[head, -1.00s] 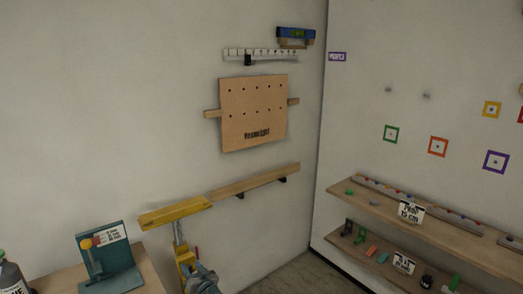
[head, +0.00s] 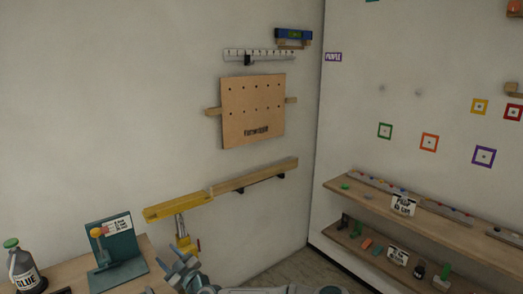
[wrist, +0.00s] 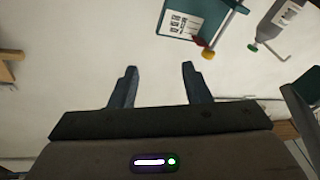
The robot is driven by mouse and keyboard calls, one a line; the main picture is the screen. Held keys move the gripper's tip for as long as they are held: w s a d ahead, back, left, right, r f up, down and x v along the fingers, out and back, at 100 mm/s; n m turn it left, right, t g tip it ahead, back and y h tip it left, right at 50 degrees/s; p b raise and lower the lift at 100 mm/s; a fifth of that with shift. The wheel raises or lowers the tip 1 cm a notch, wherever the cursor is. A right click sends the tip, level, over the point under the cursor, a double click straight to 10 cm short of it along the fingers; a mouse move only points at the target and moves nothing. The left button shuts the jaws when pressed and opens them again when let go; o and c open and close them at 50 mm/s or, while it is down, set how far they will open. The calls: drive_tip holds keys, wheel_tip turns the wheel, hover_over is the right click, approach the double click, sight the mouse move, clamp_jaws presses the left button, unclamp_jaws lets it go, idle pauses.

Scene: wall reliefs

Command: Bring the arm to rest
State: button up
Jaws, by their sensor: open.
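My gripper (head: 172,257) shows at the bottom of the head view, with its blue-grey fingers pointing up and left. It is just below the yellow end piece (head: 178,207) of the wooden rail and right of the teal stand. Part of my arm (head: 285,290) runs along the bottom edge to the right. In the wrist view my gripper (wrist: 160,70) has its two fingers apart with nothing between them. The pale surface lies beyond the fingers, and the teal stand (wrist: 190,18) is above them.
A glue bottle (head: 24,268) and the teal stand (head: 113,258) are on the left bench. A pegboard (head: 252,110) hangs on the wall above the wooden rail (head: 255,177). Shelves (head: 450,225) with small items line the right wall. The wall at upper left is bare.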

drive_tip(key=s+a+r+n+g+y, duration=0.2)
drive_tip(key=s+r+n+g, duration=0.3)
drive_tip(key=n, duration=0.4)
drive_tip(key=s+a+r+n+g+y, duration=0.1)
drive_tip(key=s+r+n+g+y, duration=0.2)
drive_tip(key=s+n, duration=0.55)
drive_tip(key=s+d+n+g+h, duration=0.55)
drive_tip(key=s+n+g, duration=0.2)
drive_tip(key=n, duration=0.85)
drive_tip(key=s+d+r+n+t+h, duration=0.25)
drive_tip(key=s+d+n+h, duration=0.45)
drive_tip(key=d, duration=0.7)
drive_tip(key=s+d+r+n+t+h, duration=0.1)
drive_tip(key=s+d+r+n+h, duration=0.25)
drive_tip(key=d+n, duration=0.85)
drive_tip(key=s+d+r+n+t+h, duration=0.2)
drive_tip(key=s+d+n+h, duration=0.35)
drive_tip(key=d, duration=1.15)
wheel_tip(320, 180, down, 14)
drive_tip(key=m+b, duration=0.1)
drive_tip(key=b, duration=1.3)
drive_tip(key=shift+s+d+t, duration=0.15)
drive_tip(key=shift+t, duration=0.15)
drive_tip(key=shift+f+b, duration=0.4)
drive_tip(key=shift+b, duration=0.2)
drive_tip(key=shift+c, duration=0.7)
drive_tip(key=shift+d, duration=0.1)
